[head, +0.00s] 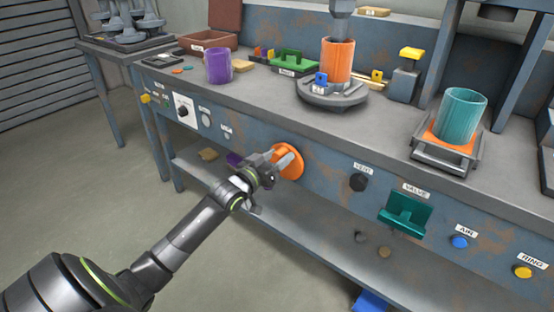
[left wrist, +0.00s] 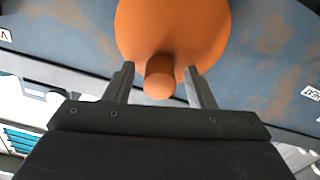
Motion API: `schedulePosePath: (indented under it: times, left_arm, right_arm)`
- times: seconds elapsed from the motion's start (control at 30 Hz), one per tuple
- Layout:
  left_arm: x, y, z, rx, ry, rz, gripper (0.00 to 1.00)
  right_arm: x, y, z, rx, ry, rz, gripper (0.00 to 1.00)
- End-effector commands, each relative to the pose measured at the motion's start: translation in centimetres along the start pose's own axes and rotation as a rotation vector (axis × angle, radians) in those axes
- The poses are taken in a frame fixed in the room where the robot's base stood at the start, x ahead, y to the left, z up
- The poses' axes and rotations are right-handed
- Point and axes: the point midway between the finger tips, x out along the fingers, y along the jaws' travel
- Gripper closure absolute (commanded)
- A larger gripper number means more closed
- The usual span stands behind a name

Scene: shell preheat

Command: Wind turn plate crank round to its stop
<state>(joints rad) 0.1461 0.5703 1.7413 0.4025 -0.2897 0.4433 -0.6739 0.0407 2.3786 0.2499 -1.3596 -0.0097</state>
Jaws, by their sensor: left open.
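The plate crank is an orange disc (head: 291,162) on the blue-grey front panel of the bench, in the middle of the head view. In the left wrist view the disc (left wrist: 172,28) fills the top middle, and its orange knob (left wrist: 159,78) sticks out toward me. My left gripper (head: 279,158) is open at the disc. In the left wrist view its fingers (left wrist: 160,85) stand on either side of the knob, with a gap showing. The turn plate (head: 331,97) is a grey round plate on the bench top, bearing an orange cylinder (head: 338,60). My right gripper is not in view.
A black HEAT knob (head: 357,182), a green VALVE handle (head: 404,216), a blue AIR button (head: 460,242) and a yellow RING button (head: 523,272) are on the panel to the right.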

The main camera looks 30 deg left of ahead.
Motion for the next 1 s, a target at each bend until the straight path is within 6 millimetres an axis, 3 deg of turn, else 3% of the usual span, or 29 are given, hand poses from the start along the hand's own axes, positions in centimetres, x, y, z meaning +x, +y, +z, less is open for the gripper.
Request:
schedulePosePath:
  times: [0.13, 0.47, 0.77, 1.0]
  left_arm:
    - [-0.01, 0.01, -0.01, 0.000, 0.000, 0.000, 0.51]
    - [-0.03, 0.02, -0.01, 0.000, 0.001, 0.000, 0.95]
    - [-0.04, 0.17, 0.04, 0.035, 0.001, 0.001, 0.95]
    - [-0.04, 0.69, 0.27, 0.168, 0.002, 0.001, 0.95]
  right_arm:
    - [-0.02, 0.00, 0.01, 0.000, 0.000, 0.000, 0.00]
    - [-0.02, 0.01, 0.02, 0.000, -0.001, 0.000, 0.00]
    - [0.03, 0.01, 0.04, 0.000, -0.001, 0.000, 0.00]
    - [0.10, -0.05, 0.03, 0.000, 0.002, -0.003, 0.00]
